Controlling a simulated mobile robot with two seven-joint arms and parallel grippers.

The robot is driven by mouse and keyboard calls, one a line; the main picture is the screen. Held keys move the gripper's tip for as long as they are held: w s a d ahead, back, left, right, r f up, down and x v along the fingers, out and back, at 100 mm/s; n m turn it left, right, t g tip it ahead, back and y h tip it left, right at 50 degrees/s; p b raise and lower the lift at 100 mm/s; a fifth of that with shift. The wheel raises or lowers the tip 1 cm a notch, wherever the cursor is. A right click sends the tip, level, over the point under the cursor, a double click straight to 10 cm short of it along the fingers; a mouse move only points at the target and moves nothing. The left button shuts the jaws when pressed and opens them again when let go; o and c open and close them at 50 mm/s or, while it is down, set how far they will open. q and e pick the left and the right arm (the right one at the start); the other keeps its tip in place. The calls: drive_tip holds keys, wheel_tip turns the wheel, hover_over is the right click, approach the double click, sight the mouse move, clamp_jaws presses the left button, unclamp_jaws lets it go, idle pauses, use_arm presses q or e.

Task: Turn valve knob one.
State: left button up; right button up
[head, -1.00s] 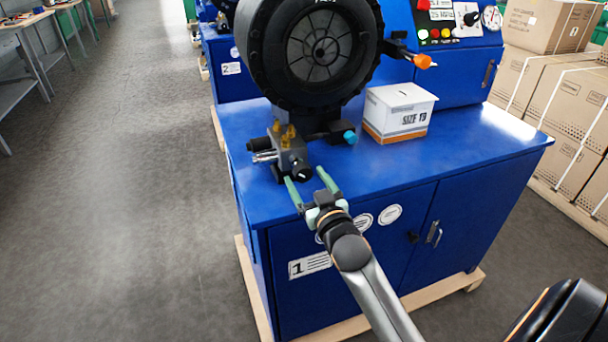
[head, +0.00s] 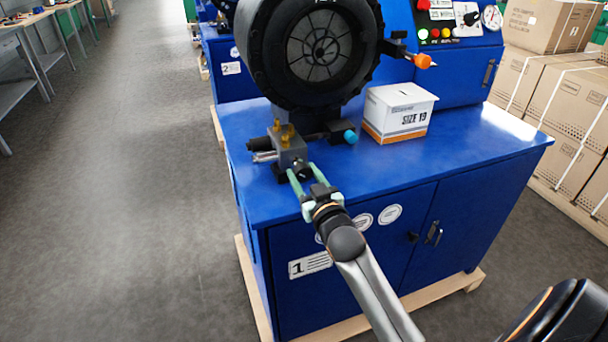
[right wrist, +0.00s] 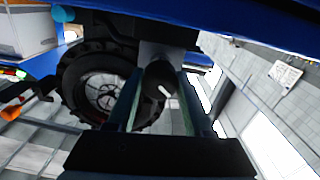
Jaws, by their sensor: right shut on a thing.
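The valve knob (right wrist: 160,80) is a round black knob with a white mark on its face. It sits on the front of a small grey valve block (head: 291,150) with brass fittings, at the left front of the blue crimper cabinet marked 1. My right gripper (head: 305,172) reaches it from the front, with one green finger on each side of the knob, shut on it. In the right wrist view the knob lies between the two fingers (right wrist: 158,98). In the head view the fingers partly hide it. My left gripper is not in view.
A black crimper head (head: 318,50) stands behind the valve. A white box marked SIZE 19 (head: 400,112) and a blue-capped part (head: 350,136) are to the right. Cardboard boxes (head: 560,100) are stacked at far right. The floor at left (head: 120,200) is clear.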

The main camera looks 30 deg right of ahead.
clamp_jaws()
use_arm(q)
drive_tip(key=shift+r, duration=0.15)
use_arm(e)
drive_tip(key=shift+r+m+p, duration=0.1)
drive_tip(key=shift+m+p, duration=0.5)
drive_tip(key=shift+m, duration=0.1)
drive_tip(key=shift+m+p, duration=0.55)
drive_tip(key=shift+m, duration=0.15)
drive_tip(key=shift+r+m+p, duration=0.1)
drive_tip(key=shift+m+p, duration=0.25)
drive_tip(key=shift+m, duration=0.15)
drive_tip(key=m+p, duration=0.2)
drive_tip(key=m, duration=0.2)
drive_tip(key=shift+p, duration=0.35)
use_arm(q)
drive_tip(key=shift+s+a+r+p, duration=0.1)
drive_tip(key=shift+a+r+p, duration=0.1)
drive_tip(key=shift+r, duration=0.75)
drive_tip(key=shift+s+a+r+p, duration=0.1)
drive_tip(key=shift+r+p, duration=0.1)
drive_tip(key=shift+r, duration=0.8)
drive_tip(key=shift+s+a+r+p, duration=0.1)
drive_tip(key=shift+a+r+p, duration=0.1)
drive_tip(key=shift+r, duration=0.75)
use_arm(e)
drive_tip(key=shift+m, duration=1.3)
